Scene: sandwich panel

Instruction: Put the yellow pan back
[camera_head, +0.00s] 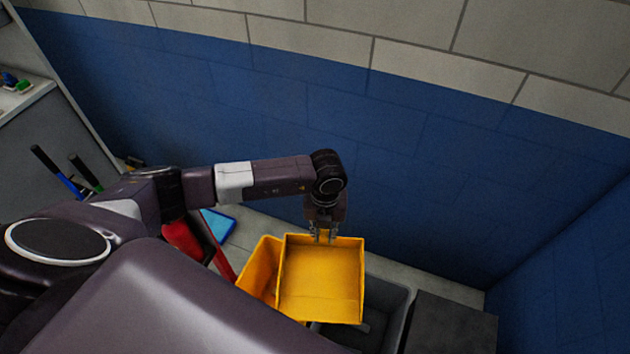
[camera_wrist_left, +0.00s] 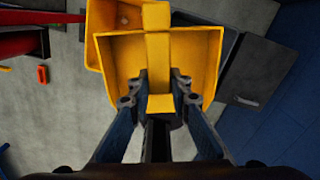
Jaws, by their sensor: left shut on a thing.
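The yellow pan (camera_head: 320,278) hangs from my left gripper (camera_head: 325,234), which is shut on its upper edge in the head view. In the left wrist view the pan (camera_wrist_left: 200,65) fills the upper middle, with the fingers of the left gripper (camera_wrist_left: 160,88) on either side of a yellow strip. A second yellow pan (camera_head: 259,269) stands just behind and left of it; it also shows in the left wrist view (camera_wrist_left: 110,18). I cannot tell whether the two touch. My right gripper is not in view.
A grey bin (camera_head: 396,318) is below and right of the held pan, beside a dark box (camera_head: 450,322). A red object (camera_head: 190,243) and a blue pan (camera_head: 218,226) are to the left. A blue and white wall (camera_head: 400,130) stands behind.

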